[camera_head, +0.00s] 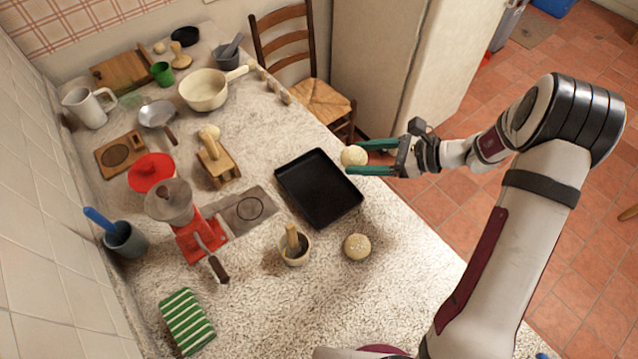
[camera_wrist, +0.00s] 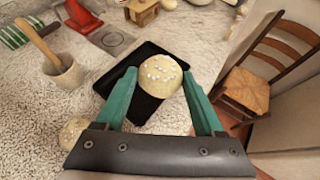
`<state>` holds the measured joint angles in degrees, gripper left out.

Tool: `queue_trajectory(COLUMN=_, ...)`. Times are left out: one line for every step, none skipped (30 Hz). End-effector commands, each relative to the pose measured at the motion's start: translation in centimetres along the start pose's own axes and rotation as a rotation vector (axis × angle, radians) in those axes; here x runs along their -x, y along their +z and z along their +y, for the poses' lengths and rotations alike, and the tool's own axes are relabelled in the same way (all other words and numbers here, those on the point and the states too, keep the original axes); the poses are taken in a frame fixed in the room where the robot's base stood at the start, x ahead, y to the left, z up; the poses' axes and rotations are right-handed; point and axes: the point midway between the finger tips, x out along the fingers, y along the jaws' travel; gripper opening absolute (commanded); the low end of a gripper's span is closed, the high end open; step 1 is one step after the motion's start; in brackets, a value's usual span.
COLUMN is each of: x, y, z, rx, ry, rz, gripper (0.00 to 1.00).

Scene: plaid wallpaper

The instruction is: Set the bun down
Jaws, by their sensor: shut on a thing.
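My gripper (camera_head: 357,158) is shut on a pale round bun (camera_head: 354,155) at the right edge of the black tray (camera_head: 319,188). In the wrist view the same bun (camera_wrist: 160,76), speckled with white on top, sits between the two green fingers (camera_wrist: 158,95), with the tray (camera_wrist: 139,105) behind it. I cannot tell how high the bun is above the tray or counter. A second bun (camera_head: 357,246) rests on the counter in front of the tray. It shows partly at the lower left of the wrist view (camera_wrist: 77,130).
A mortar with pestle (camera_head: 295,252) stands left of the second bun. A red grinder (camera_head: 190,232), a wooden press (camera_head: 217,163) and a cream pan (camera_head: 204,90) stand farther left and back. A wooden chair (camera_head: 312,87) is beyond the counter edge. The front counter (camera_head: 400,290) is clear.

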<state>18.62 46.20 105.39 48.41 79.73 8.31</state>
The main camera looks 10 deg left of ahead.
Motion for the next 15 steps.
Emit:
queue_trajectory(x=-1.6, y=-0.1, z=0.3, rx=-0.001, ry=0.009, rz=0.001, gripper=0.15)
queue_trajectory(x=-2.7, y=-0.1, z=0.3, rx=-0.002, ry=0.009, rz=0.0, gripper=0.15)
queue_trajectory(x=-4.2, y=-0.2, z=0.5, rx=-0.002, ry=0.011, rz=0.001, gripper=0.15)
queue_trajectory(x=-5.4, y=-0.2, z=0.5, rx=-0.001, ry=0.01, rz=0.001, gripper=0.15)
queue_trajectory(x=-6.5, y=-0.3, z=0.6, rx=-0.001, ry=0.01, rz=0.001, gripper=0.15)
queue_trajectory(x=-7.9, y=-0.4, z=0.7, rx=-0.001, ry=0.008, rz=0.002, gripper=0.15)
queue_trajectory(x=-8.8, y=-0.4, z=0.7, rx=-0.001, ry=0.007, rz=0.001, gripper=0.15)
queue_trajectory(x=-9.7, y=-0.4, z=0.7, rx=-0.001, ry=0.006, rz=0.001, gripper=0.15)
queue_trajectory(x=-10.6, y=-0.5, z=0.8, rx=-0.001, ry=0.006, rz=0.002, gripper=0.15)
queue_trajectory(x=-11.2, y=-0.5, z=0.8, rx=0.0, ry=0.005, rz=0.001, gripper=0.15)
queue_trajectory(x=-11.7, y=-0.5, z=0.8, rx=0.0, ry=0.004, rz=0.001, gripper=0.15)
queue_trajectory(x=-12.1, y=-0.6, z=0.7, rx=0.0, ry=0.002, rz=0.001, gripper=0.15)
queue_trajectory(x=-12.4, y=-0.8, z=0.8, rx=-0.001, ry=0.002, rz=0.001, gripper=0.15)
queue_trajectory(x=-12.8, y=-1.2, z=0.8, rx=-0.003, ry=0.002, rz=0.002, gripper=0.15)
queue_trajectory(x=-13.2, y=-2.0, z=0.8, rx=-0.004, ry=0.002, rz=0.002, gripper=0.15)
